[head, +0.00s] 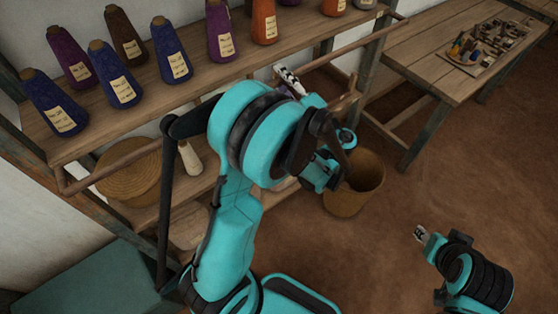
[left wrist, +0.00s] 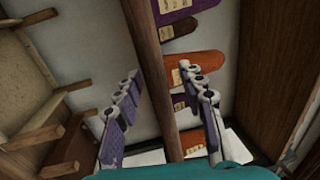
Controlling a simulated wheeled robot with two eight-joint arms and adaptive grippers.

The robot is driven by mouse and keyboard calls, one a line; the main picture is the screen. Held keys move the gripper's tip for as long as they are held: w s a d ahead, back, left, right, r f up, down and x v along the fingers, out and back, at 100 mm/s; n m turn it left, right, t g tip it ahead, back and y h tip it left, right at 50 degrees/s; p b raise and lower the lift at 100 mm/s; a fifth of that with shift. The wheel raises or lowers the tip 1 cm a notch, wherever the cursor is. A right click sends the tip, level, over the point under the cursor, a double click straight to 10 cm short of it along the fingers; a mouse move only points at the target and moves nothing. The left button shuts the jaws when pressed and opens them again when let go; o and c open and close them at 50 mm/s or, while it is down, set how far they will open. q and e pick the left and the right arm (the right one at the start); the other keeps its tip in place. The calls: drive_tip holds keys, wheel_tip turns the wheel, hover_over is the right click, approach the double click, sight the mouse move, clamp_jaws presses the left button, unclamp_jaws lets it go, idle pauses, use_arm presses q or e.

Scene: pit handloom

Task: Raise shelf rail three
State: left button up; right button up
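A round wooden rail (head: 345,50) runs along the front of the shelf that holds the yarn cones, and passes behind my left arm. My left gripper (head: 290,80) is at this rail, partly hidden by its own wrist. In the left wrist view, a wooden rail (left wrist: 155,70) passes between the two spread fingers of the left gripper (left wrist: 163,108), with a gap on each side. The fingers are open and do not visibly press on it. The pictures show no number on the rail. My right gripper (head: 421,235) is low at the right, away from the shelf; its finger opening is unclear.
Several yarn cones (head: 122,75) stand on the shelf (head: 190,88) behind the rail. A flat basket (head: 130,180) and a pale cone (head: 190,158) are below. A round bin (head: 355,185) stands on the floor. A table (head: 440,60) with a tray is at the upper right. The floor there is clear.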

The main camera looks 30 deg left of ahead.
use_arm(q)
drive_tip(key=f+v, duration=0.1)
drive_tip(key=v, duration=0.7)
drive_tip(key=s+a+f+g+h+b, duration=0.1)
drive_tip(key=s+a+f+h+b, duration=0.1)
drive_tip(key=a+f+h, duration=0.25)
drive_tip(key=s+d+f+n+g+h+b, duration=0.1)
drive_tip(key=s+d+f+h+b, duration=0.2)
drive_tip(key=s+f+h, duration=0.3)
drive_tip(key=shift+s+d+f+h+b, duration=0.3)
drive_tip(key=shift+f+h, duration=0.45)
drive_tip(key=shift+f, duration=0.75)
use_arm(e)
wheel_tip(320, 180, down, 7)
drive_tip(key=shift+r, duration=0.15)
use_arm(q)
drive_tip(key=shift+a, duration=0.1)
